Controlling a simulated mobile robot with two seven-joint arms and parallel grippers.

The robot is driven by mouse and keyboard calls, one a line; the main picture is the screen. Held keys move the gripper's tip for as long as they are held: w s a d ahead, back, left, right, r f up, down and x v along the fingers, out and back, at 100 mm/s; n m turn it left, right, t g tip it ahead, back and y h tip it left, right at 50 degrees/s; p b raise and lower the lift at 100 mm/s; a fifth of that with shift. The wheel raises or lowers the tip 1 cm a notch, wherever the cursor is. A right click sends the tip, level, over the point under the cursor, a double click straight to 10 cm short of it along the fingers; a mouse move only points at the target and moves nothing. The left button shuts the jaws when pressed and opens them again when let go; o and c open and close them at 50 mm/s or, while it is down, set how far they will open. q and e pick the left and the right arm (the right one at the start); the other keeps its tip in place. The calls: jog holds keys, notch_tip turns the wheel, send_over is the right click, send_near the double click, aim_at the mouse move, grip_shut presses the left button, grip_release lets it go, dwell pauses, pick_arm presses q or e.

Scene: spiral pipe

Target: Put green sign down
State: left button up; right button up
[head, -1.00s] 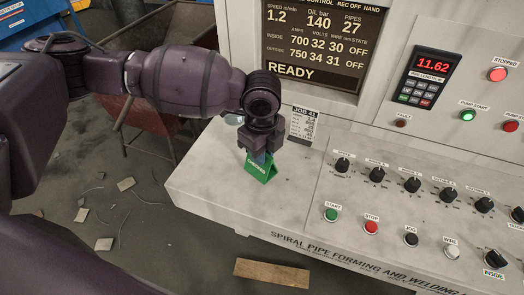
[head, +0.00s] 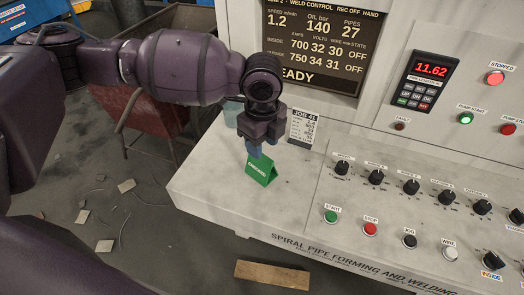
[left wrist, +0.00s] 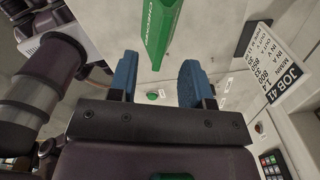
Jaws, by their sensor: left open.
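The green sign (head: 262,169), a folded tent shape with white lettering, stands upright on the light console top near its left part. In the left wrist view the green sign (left wrist: 161,32) shows beyond the fingertips, between their lines. My left gripper (head: 262,150) is just above and behind the sign in the head view. Its two blue fingers (left wrist: 157,78) are spread apart with nothing between them. The right gripper is not in view.
A JOB 41 card (head: 301,127) stands on the console close to the right of my left gripper, and also shows in the left wrist view (left wrist: 265,62). Start button (head: 330,216), stop button (head: 371,228) and several knobs lie to the right. The console's left edge is near.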

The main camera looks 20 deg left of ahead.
pick_arm(q)
notch_tip(320, 180, up, 8)
jog(key=shift+f+p, duration=0.2)
jog(key=shift+p, duration=0.25)
jog(key=shift+s, duration=0.1)
